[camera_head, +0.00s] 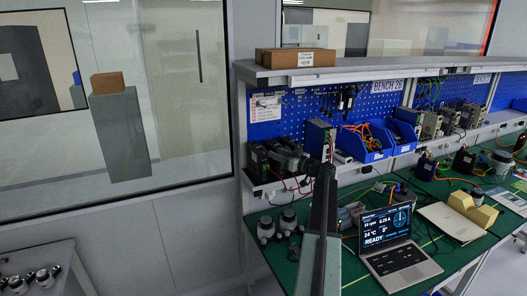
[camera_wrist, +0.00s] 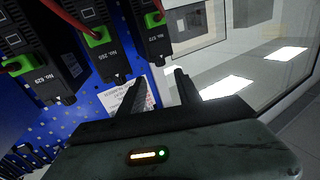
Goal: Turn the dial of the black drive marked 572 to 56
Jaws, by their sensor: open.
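Three black drives with green connectors and red cables hang across the top left of the wrist view: a left drive (camera_wrist: 38,62), a middle drive (camera_wrist: 98,45) and a right drive (camera_wrist: 150,30). Their number labels are small; I cannot surely read which is 572. No dial shows clearly. In the head view a black drive (camera_head: 257,163) stands at the shelf's left end. My gripper (camera_wrist: 160,76) is open and empty, its two dark fingers apart, below and clear of the right drive. In the head view, my gripper (camera_head: 272,148) is beside the drives and partly hides them.
A blue pegboard (camera_wrist: 88,105) with a white notice (camera_wrist: 122,97) lies behind the drives. Blue bins (camera_head: 365,142) stand right along the shelf. A laptop (camera_head: 398,262) and several motors are on the green bench. A glass partition (camera_head: 190,90) is at left.

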